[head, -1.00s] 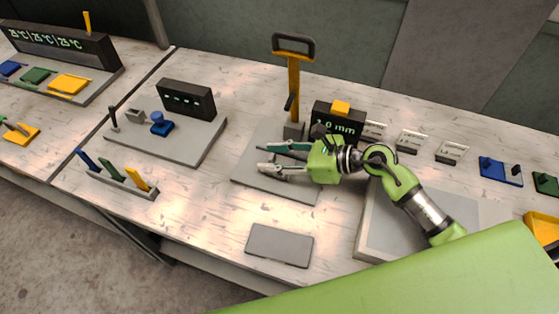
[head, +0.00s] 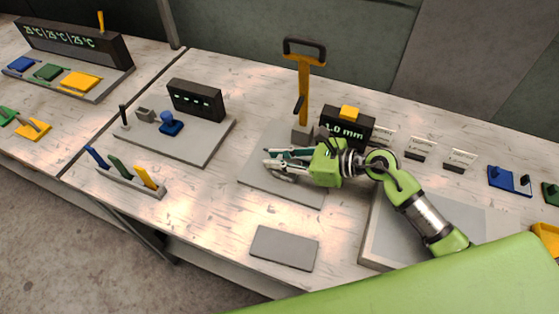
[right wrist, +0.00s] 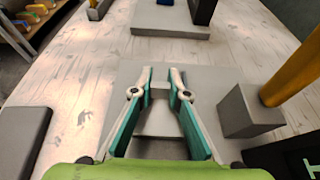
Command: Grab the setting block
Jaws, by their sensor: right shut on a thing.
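My right gripper (head: 270,164) is low over a grey base plate (head: 259,187) and points left. In the right wrist view its two fingers (right wrist: 161,75) are drawn together on a small grey block (right wrist: 160,91), which I take as the setting block. The block is between the fingertips, close to the plate; whether it touches the plate I cannot tell. In the head view the fingers hide most of the block. My left gripper is not in view.
A yellow-handled post (head: 304,85) and a black display (head: 346,127) reading 1.0 mm stand just behind my right gripper. A flat grey slab (head: 285,248) lies in front. A second station (head: 195,148) and a rack of coloured pieces (head: 127,181) are left.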

